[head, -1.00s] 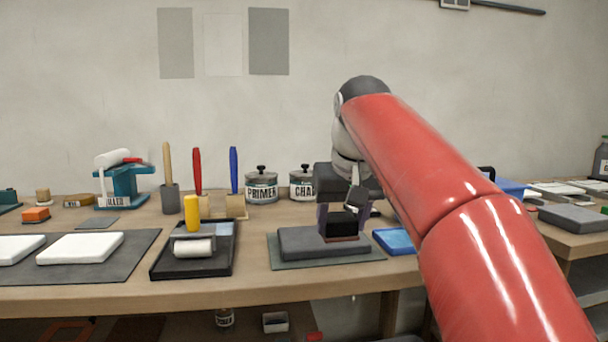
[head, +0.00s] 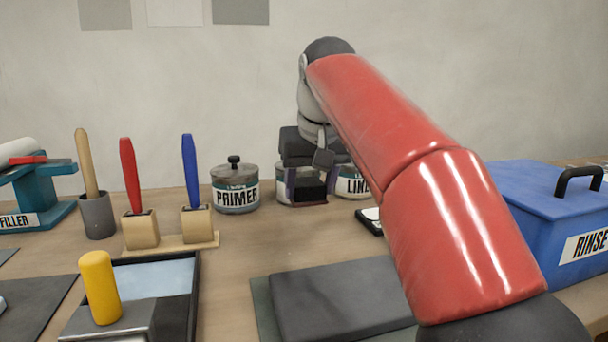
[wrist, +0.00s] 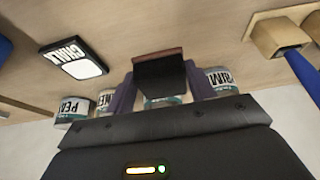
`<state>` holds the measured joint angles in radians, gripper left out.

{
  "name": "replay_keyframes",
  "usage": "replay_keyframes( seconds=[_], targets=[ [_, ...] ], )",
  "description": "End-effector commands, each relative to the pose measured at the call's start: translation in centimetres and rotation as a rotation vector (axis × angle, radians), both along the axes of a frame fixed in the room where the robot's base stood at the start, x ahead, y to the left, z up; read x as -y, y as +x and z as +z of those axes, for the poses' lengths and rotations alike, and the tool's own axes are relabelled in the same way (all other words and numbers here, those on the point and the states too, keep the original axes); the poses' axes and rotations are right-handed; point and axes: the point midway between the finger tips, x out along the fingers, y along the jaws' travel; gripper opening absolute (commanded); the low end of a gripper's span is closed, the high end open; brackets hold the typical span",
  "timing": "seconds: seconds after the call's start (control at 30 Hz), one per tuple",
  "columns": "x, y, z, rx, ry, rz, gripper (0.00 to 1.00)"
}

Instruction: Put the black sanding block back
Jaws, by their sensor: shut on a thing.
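My gripper (head: 308,190) is shut on the black sanding block (head: 313,186), between its purple fingers. The block has a thin reddish-brown face on its lower side. In the wrist view the block (wrist: 160,74) sits between the fingertips, with that face along its far edge. The gripper is in front of the row of cans and hides most of one of them. The block appears held above the bench; its exact height cannot be told. A black tray labelled CHALK (wrist: 73,58), with a white inset, shows in the wrist view; part of a similar tray (head: 371,224) shows in the head view.
A PRIMER can (head: 236,193) stands left of the gripper, a LINE-labelled can (head: 352,183) right. Brushes in wooden holders (head: 198,224) stand further left. A grey slab (head: 335,305) lies in front. A blue RINSE box (head: 545,205) stands right. Bare bench lies between slab and cans.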

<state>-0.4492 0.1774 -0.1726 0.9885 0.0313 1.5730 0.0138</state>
Motion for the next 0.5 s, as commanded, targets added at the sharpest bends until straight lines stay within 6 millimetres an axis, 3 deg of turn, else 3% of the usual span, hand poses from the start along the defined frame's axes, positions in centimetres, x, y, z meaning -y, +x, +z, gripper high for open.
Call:
replay_keyframes(
  seconds=[0.5],
  targets=[
    [-0.1,0.0,-5.6,0.001,0.0,0.001,0.18]
  ],
)
